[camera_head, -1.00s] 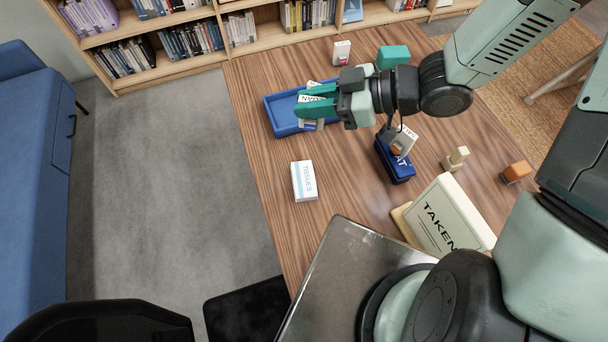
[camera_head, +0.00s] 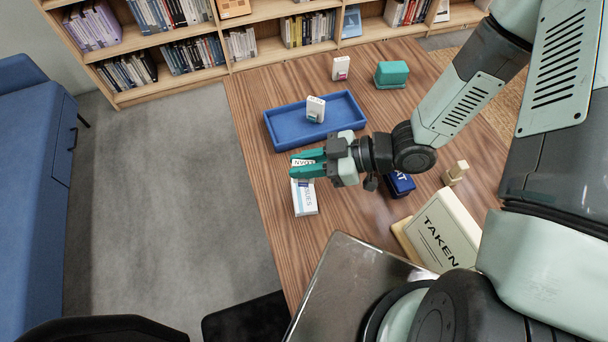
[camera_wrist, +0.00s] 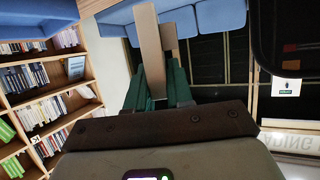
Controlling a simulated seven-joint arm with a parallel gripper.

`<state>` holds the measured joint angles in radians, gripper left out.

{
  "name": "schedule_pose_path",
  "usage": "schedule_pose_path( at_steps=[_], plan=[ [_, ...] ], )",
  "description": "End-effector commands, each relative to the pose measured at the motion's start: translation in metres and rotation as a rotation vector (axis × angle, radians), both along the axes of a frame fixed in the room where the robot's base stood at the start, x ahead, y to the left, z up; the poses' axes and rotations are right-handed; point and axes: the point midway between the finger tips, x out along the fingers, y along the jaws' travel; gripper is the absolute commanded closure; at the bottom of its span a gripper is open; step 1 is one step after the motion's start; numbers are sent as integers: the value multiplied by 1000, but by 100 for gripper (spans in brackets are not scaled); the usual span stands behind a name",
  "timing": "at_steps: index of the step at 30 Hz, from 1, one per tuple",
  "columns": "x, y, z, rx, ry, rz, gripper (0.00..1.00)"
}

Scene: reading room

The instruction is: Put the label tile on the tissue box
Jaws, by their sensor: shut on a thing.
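My gripper (camera_head: 296,167) has its green fingers shut on the label tile (camera_head: 303,162), a small white piece with dark lettering. The white tissue box (camera_head: 306,200) lies on the wooden table, its lettering partly visible. The fingers and tile are over the far end of the box and hide that end. I cannot tell how much height is between tile and box. In the wrist view, a tan flat piece shows between the green fingers (camera_wrist: 157,90); the tissue box is not clearly seen there.
A blue tray (camera_head: 278,133) with a small white carton (camera_head: 316,108) lies beyond my gripper. Another white carton (camera_head: 341,68) and a teal box (camera_head: 391,74) stand farther back. A dark blue object (camera_head: 399,184) and the TAKEN sign (camera_head: 445,228) are to the right.

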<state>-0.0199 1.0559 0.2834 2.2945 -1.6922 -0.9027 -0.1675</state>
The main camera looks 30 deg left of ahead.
Motion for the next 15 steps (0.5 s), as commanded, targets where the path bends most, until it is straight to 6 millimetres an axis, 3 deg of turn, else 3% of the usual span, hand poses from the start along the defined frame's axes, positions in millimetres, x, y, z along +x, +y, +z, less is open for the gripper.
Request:
schedule_pose_path(
  at_steps=[9,15],
  plan=[
    [0,0,-41,0,2,-1,100],
    [0,0,-44,0,0,0,100]
  ],
)
